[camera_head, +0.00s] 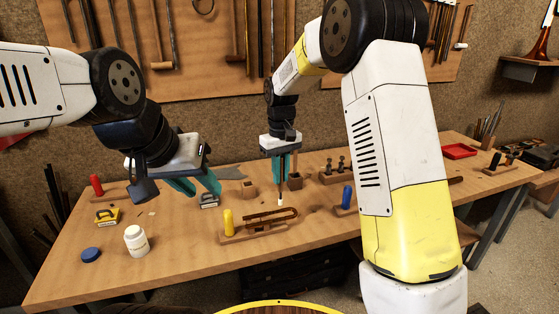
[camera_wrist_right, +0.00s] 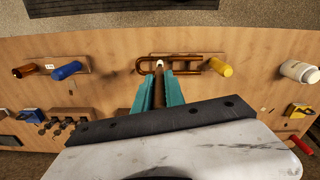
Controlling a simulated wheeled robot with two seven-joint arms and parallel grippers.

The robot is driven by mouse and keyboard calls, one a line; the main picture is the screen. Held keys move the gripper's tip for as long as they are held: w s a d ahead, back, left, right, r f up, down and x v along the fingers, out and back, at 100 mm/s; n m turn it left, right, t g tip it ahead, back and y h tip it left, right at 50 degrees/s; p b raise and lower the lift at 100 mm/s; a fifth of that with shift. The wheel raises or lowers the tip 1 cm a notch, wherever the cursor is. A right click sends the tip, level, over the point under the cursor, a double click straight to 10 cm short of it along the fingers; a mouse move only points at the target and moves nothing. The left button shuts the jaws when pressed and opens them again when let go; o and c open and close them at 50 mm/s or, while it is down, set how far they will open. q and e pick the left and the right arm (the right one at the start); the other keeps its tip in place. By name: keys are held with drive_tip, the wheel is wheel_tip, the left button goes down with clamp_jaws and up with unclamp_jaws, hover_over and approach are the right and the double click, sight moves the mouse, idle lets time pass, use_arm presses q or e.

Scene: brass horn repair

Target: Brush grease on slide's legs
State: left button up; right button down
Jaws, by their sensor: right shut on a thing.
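My right gripper (camera_head: 281,178) is shut on a thin brush (camera_head: 281,194) that points down with its white tip lowest. The slide (camera_head: 285,211), a brown U-shaped tube, lies on a wooden stand near the table's front. In the right wrist view the white brush tip (camera_wrist_right: 160,63) shows over the slide (camera_wrist_right: 190,57), near its curved end; I cannot tell whether it touches.
A yellow cylinder (camera_head: 228,222) stands at the stand's left end, a blue one (camera_head: 347,197) to its right. A red cylinder (camera_head: 96,185) and yellow block (camera_head: 107,216) are at left. Small wooden blocks (camera_head: 250,190) sit behind the slide. A red tray (camera_head: 458,151) is far right.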

drive_tip(key=shift+w+a+r, duration=0.25)
drive_tip(key=shift+w, duration=0.05)
drive_tip(key=shift+a+f, duration=0.1)
drive_tip(key=shift+f, duration=2.8)
drive_tip(key=shift+f, duration=0.5)
drive_tip(key=shift+r, duration=0.1)
wheel_tip(320, 180, up, 7)
